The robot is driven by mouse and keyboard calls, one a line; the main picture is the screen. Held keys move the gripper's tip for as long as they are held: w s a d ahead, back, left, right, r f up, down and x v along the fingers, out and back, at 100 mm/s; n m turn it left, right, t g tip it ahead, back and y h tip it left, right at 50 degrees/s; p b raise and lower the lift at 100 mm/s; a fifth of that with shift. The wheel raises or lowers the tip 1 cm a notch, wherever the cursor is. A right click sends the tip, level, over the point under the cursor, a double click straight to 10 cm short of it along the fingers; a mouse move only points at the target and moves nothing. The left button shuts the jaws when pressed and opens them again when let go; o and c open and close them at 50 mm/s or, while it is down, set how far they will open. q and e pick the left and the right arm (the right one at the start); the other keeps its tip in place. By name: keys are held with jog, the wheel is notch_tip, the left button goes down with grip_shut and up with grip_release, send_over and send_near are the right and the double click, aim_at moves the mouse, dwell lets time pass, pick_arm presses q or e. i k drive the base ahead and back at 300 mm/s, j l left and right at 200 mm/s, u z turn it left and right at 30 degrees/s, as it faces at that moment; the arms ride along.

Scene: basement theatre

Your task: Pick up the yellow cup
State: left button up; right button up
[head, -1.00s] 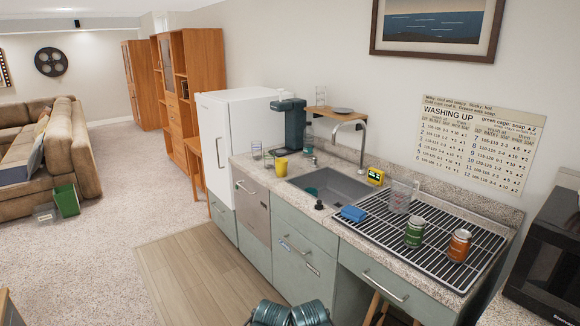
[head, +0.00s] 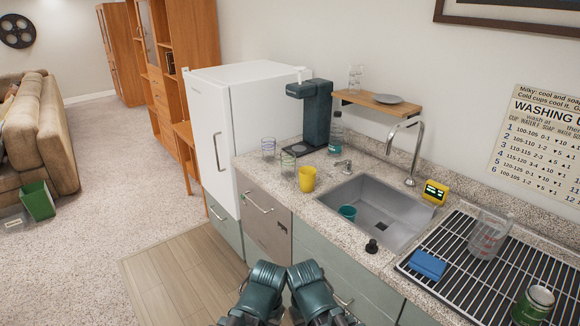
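The yellow cup (head: 307,179) stands upright on the speckled counter (head: 283,202), left of the sink and near the counter's front edge. My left gripper (head: 265,275) and my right gripper (head: 305,274) show close together at the bottom of the head view, low in front of the counter. Both are well short of the cup and apart from it. Their fingertips cannot be made out, so I cannot tell whether they are open or shut.
Two clear glasses (head: 268,149) stand left of the cup, by a dark teal dispenser (head: 316,112). The sink (head: 376,209) holds a teal cup (head: 348,213). A faucet (head: 416,150), yellow timer (head: 435,192), blue sponge (head: 428,264) and drying rack (head: 480,290) lie right.

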aim_at(307, 180)
jog(key=i+j, duration=0.25)
jog(key=j, duration=0.2)
jog(key=i+j, duration=0.55)
jog(key=j, duration=0.3)
